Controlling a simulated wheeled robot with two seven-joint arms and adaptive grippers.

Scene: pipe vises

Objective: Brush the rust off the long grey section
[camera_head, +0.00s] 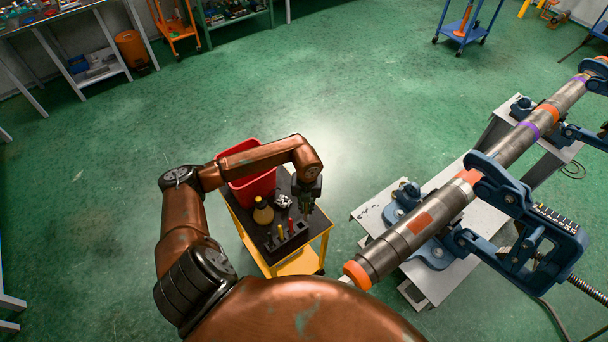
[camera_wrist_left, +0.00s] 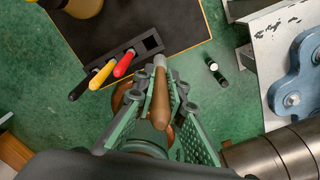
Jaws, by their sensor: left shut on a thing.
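A grey metal pipe (camera_head: 398,243) lies clamped in blue vises at the right, with orange and purple bands. A rectangular rust-brown patch (camera_head: 420,223) shows on its near section; part of the pipe also shows at the lower right of the left wrist view (camera_wrist_left: 275,157). My left gripper (camera_head: 307,204) is over the right side of the tool cart, left of the pipe and apart from it. In the left wrist view it is shut on a brown-handled tool (camera_wrist_left: 160,98) with a grey end. The tool's working head cannot be made out. My right gripper is not in view.
The yellow cart's black top (camera_head: 252,224) carries a red bin (camera_head: 247,185), a yellow bottle (camera_head: 263,212) and a tool rack (camera_head: 286,238) with red, yellow and black handles and an empty slot. A blue vise (camera_head: 500,185) juts up around the pipe.

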